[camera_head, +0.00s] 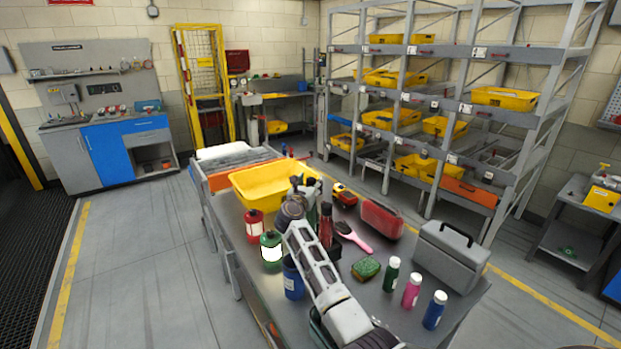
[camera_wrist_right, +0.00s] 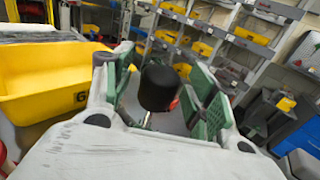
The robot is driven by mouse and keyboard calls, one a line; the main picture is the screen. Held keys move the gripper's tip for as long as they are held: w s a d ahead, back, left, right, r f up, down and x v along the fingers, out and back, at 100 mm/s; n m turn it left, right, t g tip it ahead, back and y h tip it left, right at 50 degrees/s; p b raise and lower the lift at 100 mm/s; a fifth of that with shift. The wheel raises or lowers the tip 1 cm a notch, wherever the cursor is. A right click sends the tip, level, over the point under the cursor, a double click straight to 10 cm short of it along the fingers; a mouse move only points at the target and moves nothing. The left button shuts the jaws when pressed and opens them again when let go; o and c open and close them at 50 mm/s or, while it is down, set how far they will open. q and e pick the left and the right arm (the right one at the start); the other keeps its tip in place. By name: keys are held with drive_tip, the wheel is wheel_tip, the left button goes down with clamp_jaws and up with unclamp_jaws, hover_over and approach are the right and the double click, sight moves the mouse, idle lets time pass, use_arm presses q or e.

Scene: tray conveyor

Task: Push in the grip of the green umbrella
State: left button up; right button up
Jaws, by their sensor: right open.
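In the right wrist view a black rounded grip (camera_wrist_right: 160,88), on a thin metal shaft, stands between the green pads of my right gripper (camera_wrist_right: 162,85). The pads are spread apart, with a gap on each side of the grip. The umbrella's green cover below is hidden by the gripper body. In the head view my right gripper (camera_head: 308,192) is over the table beside the yellow bin, and the umbrella cannot be made out clearly behind my arm. My left gripper is not in view.
The yellow bin (camera_head: 262,184) stands left of the gripper. Red (camera_head: 255,225), green (camera_head: 271,251) and blue (camera_head: 292,279) canisters stand close left of my arm. A pink brush (camera_head: 353,237), red case (camera_head: 382,218), grey toolbox (camera_head: 447,257) and small bottles are on the right.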

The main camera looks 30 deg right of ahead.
drive_tip(key=shift+w+d, duration=0.35)
drive_tip(key=shift+d, duration=0.05)
drive_tip(key=shift+r, duration=0.1)
drive_tip(key=shift+c, duration=0.2)
clamp_jaws()
